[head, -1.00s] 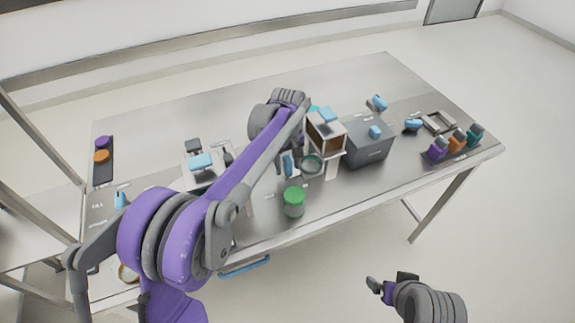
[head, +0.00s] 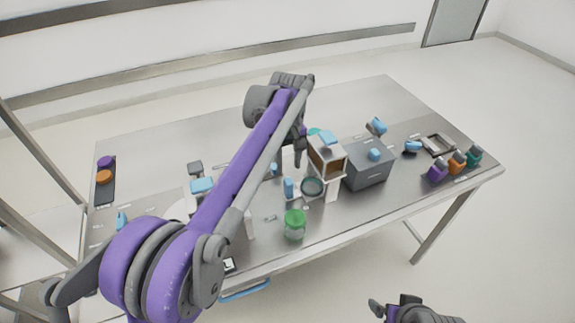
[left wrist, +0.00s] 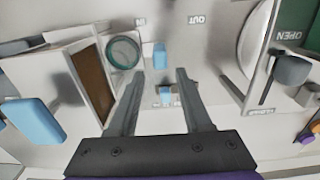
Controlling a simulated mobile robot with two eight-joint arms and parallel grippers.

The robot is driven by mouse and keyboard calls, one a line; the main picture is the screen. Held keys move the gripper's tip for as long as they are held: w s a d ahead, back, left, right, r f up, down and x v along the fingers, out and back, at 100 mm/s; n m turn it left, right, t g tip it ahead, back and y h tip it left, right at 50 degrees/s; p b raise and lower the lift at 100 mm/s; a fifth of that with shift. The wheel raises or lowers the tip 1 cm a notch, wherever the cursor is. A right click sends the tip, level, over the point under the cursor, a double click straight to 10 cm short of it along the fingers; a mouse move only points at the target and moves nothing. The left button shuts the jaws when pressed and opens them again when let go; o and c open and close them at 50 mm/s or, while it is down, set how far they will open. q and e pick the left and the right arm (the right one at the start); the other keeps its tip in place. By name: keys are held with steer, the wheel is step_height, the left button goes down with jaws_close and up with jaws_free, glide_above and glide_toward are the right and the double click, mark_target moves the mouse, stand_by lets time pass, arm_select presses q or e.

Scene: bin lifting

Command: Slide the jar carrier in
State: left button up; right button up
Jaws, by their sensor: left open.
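A round dark holder with a teal ring (head: 312,187), which looks like the jar carrier, sits at the front of a white housing with a brown window (head: 327,157). A blue handle (head: 289,187) stands just left of it. In the left wrist view the ring (left wrist: 123,52) and blue handle (left wrist: 160,55) lie beyond the fingertips. My left gripper (head: 290,155) is open and points down behind the handle. In its wrist view a small blue piece (left wrist: 166,96) shows between the fingers (left wrist: 160,75), not gripped. My right gripper (head: 390,308) is at the bottom edge, away from the table.
A grey box with a blue knob (head: 367,172) is right of the housing. Purple, orange and teal items (head: 456,164) stand at the right end. The back of the table (head: 190,130) is clear.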

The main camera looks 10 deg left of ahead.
arm_select(q)
steer(key=shift+s+a, duration=0.15)
steer(key=shift+s, duration=0.05)
steer(key=shift+c, duration=1.2)
steer(key=shift+s+a+r+m+t+h+b, duration=0.15)
steer(key=shift+s+a+t+h+b, duration=0.2)
steer(key=shift+s+t, duration=0.2)
steer(key=shift+s+a+m+t+h+b, duration=0.15)
steer(key=shift+s+a+t+h+b, duration=0.15)
steer(key=shift+s+t, duration=0.2)
jaws_close()
steer(key=t+b, duration=0.2)
steer(key=t, duration=0.2)
glide_toward(284, 187)
step_height(284, 187, up, 3)
steer(key=s+a, duration=0.2)
steer(key=s, duration=0.1)
steer(key=shift+m+t+h, duration=0.3)
steer(key=shift+t+h, duration=0.15)
steer(key=b+x, duration=0.1)
steer(key=x, duration=0.8)
steer(key=shift+w+d+f, duration=0.1)
steer(key=shift+f, duration=0.2)
